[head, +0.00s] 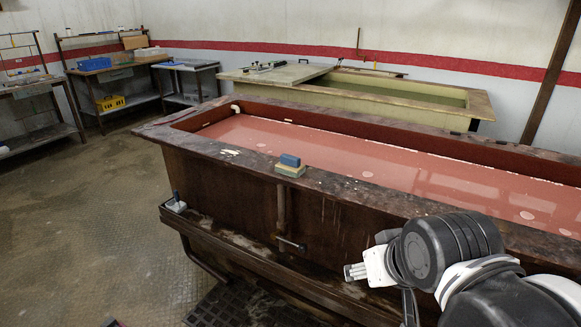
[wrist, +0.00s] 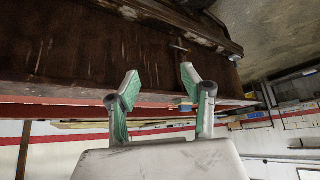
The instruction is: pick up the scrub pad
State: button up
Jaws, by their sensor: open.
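The scrub pad (head: 289,161) looks like a small block with a blue top and a pale yellowish lower part. It lies on the near rim of the large brown tank (head: 345,187), near the middle of the head view. My gripper (head: 368,258) is to the right of the pad and nearer the camera, beside the tank's outer wall, apart from the pad. In the wrist view my gripper (wrist: 160,78) has two green-lined fingers spread wide with nothing between them. A small blue patch, possibly the pad, shows beside the right finger, partly hidden.
The tank holds reddish liquid. A valve handle (head: 291,244) sticks out of its near wall, above a lower ledge (head: 255,262). A blue-handled tool (head: 176,204) stands on that ledge. A second tank (head: 400,97) and workbenches are behind. The floor at left is clear.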

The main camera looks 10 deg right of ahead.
jog(key=w+r+n+g+p, duration=0.1)
jog(key=w+r+n+p, duration=0.15)
jog(key=w+r, duration=0.85)
jog(key=w+a+r+n+g+p, duration=0.2)
jog(key=w+r+p, duration=0.15)
jog(key=w, duration=0.75)
jog(key=w+a+r+n+g+p, duration=0.15)
jog(key=w+r, duration=0.25)
jog(key=w, duration=0.6)
jog(key=n+g+p, duration=0.3)
jog(key=n+p, duration=0.1)
jog(key=p, duration=0.3)
send_over(290, 156)
notch_tip(290, 156, down, 9)
jog(key=shift+t, duration=0.25)
jog(key=f, duration=0.8)
jog(key=shift+s+a+f, duration=0.1)
jog(key=shift+s+a, duration=0.15)
jog(key=shift+w+d+f+p, duration=0.15)
jog(key=shift+f+p, duration=0.2)
jog(key=shift+f, duration=0.95)
jog(key=shift+d+f+p, duration=0.1)
jog(key=shift+f+p, duration=0.25)
jog(key=shift+f, duration=0.95)
grip_shut()
